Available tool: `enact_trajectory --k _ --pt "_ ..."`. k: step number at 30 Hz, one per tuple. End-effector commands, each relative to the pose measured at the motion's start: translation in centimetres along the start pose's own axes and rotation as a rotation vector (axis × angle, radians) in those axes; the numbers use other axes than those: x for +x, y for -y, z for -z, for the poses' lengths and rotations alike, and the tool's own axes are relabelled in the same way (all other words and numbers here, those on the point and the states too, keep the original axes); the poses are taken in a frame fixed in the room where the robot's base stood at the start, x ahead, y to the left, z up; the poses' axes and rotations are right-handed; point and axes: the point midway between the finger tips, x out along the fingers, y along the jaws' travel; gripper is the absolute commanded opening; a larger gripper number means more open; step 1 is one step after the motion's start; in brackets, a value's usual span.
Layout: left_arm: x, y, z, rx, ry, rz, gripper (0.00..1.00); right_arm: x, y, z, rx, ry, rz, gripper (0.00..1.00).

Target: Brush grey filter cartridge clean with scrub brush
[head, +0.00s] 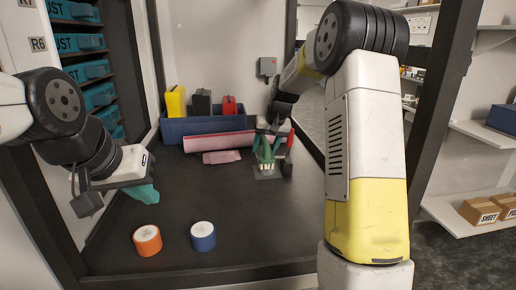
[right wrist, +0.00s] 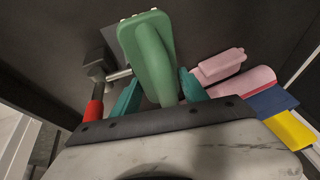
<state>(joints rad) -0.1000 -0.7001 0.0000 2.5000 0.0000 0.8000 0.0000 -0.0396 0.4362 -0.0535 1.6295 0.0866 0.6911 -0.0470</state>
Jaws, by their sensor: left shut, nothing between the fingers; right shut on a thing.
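A green scrub brush (head: 266,154) with pale bristles is in my right gripper (head: 267,143), over a small grey patch on the bench. In the right wrist view, the brush (right wrist: 150,55) extends beyond the teal fingers of the gripper (right wrist: 158,92), which are shut on it. Whether the bristles touch the bench is unclear. A dark grey block (head: 202,103), perhaps the grey filter cartridge, stands in the blue bin (head: 205,127) at the back, between a yellow and a red one. My left gripper (head: 143,193) is shut and empty above the bench's left side.
A red-handled hammer (head: 289,152) stands close right of the brush. A pink roll (head: 220,143) and a smaller pink piece (head: 221,157) lie before the bin. The bench's middle is clear.

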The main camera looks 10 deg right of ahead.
Motion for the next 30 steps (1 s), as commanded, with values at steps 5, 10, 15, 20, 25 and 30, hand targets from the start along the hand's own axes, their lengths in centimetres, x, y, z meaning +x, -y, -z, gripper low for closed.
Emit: enact_trajectory --k 5,10,15,20,25,30 --pt "0.0 0.0 0.0 0.0 0.0 0.0 0.0 -0.2 0.1 0.2 -0.002 -0.005 0.001 0.14" --pt "0.0 0.0 0.0 0.0 0.0 0.0 0.0 -1.6 0.4 0.9 -0.003 -0.01 0.001 0.14" --pt "0.0 0.0 0.0 0.0 0.0 0.0 0.0 -3.2 0.7 1.5 -0.002 -0.009 0.001 0.14" --pt "0.0 0.0 0.0 0.0 0.0 0.0 0.0 -4.6 1.0 2.1 -0.003 -0.01 0.001 0.14" --pt "0.0 0.0 0.0 0.0 0.0 0.0 0.0 -5.5 1.2 2.4 -0.003 -0.008 0.0 0.14" --pt "0.0 0.0 0.0 0.0 0.0 0.0 0.0 -5.6 1.3 2.5 -0.003 -0.008 0.001 0.14"
